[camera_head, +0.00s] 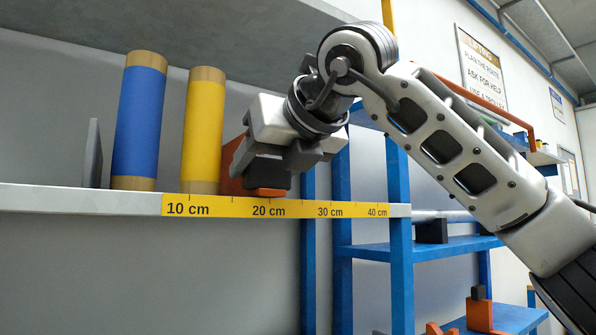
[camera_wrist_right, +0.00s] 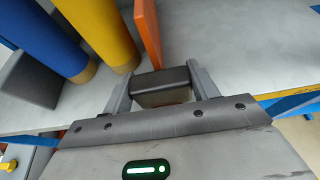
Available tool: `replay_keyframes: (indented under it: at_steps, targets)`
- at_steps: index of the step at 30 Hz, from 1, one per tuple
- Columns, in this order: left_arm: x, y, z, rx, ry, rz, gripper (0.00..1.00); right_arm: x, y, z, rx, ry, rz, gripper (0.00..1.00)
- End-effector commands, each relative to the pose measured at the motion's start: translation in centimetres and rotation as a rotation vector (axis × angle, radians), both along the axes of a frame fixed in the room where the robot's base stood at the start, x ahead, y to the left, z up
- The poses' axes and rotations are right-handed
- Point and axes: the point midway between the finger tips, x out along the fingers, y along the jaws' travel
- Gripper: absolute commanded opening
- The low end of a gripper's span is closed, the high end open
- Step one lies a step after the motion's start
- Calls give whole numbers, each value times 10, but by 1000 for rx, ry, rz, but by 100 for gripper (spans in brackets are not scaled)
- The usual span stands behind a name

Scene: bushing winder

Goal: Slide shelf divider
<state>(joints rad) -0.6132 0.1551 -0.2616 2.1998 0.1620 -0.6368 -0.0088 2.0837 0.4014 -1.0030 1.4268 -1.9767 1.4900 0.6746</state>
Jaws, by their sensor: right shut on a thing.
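The orange shelf divider (camera_head: 233,172) stands upright on the shelf, just right of the yellow cylinder. Its upright plate also shows in the right wrist view (camera_wrist_right: 147,32). A dark block (camera_wrist_right: 163,88) sits at the divider's front, between the fingers of my right gripper (camera_wrist_right: 160,80). My right gripper (camera_head: 268,170) is shut on this block at the shelf's front edge, and it hides much of the divider in the head view. The yellow scale strip (camera_head: 278,209) runs along the shelf edge; the divider's front is near the 20 cm mark. My left gripper is not in view.
A yellow cylinder (camera_head: 202,130) and a blue cylinder (camera_head: 139,122) stand left of the divider, with a grey plate (camera_head: 92,153) farther left. The shelf (camera_wrist_right: 235,70) is clear right of the divider. Blue rack posts (camera_head: 400,240) rise at the right.

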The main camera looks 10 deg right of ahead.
Motion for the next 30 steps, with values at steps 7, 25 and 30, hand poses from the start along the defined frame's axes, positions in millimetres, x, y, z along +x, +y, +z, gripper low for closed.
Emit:
replay_keyframes:
  at_steps: [7,25,30]
  targets:
    - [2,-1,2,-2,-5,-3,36,-2,4,0,1,0,2,18]
    - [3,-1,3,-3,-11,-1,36,-11,0,5,1,-2,1,81]
    - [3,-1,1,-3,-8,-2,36,-39,-11,18,1,-5,1,81]
